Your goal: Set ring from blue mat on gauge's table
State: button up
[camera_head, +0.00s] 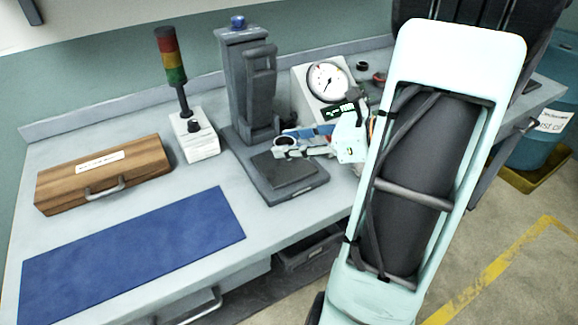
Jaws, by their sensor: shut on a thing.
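The ring (285,141) is small and pale with a dark opening. My gripper (287,149) is shut on it and holds it above the grey stand's base, in front of its column. The dark square plate (284,173) on that base is bare and looks like the gauge's table. I cannot tell the exact height of the ring over it. The blue mat (135,258) at the front left is empty. A round white dial (328,82) on a pale housing stands behind my gripper. My arm hides part of the bench on the right.
The stand's grey column (248,90) rises close behind the ring. A signal lamp (172,62) on a white box and a wooden case (104,174) stand to the left. Small dark rings (362,66) lie at the back right.

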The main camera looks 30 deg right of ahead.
aim_at(289, 164)
jog(key=shift+w+d+f+b, duration=0.15)
jog(key=shift+w+f+b, duration=0.15)
jog(key=shift+w+f, duration=0.2)
jog(key=shift+w+d+f+b, duration=0.15)
jog(key=shift+w+f+b, duration=0.15)
jog(key=shift+f, duration=0.25)
jog(key=shift+w+f, duration=0.3)
jog(key=shift+f, duration=0.1)
notch_tip(289, 164, down, 3)
jog(key=b, duration=0.3)
jog(key=shift+w+d+f, duration=0.1)
jog(key=shift+w+f, duration=0.05)
jog(key=o, duration=0.8)
jog(key=shift+f+b, duration=0.1)
jog(key=shift+b, duration=0.2)
jog(key=shift+c, duration=0.2)
jog(key=o, duration=0.5)
jog(key=shift+c, duration=0.2)
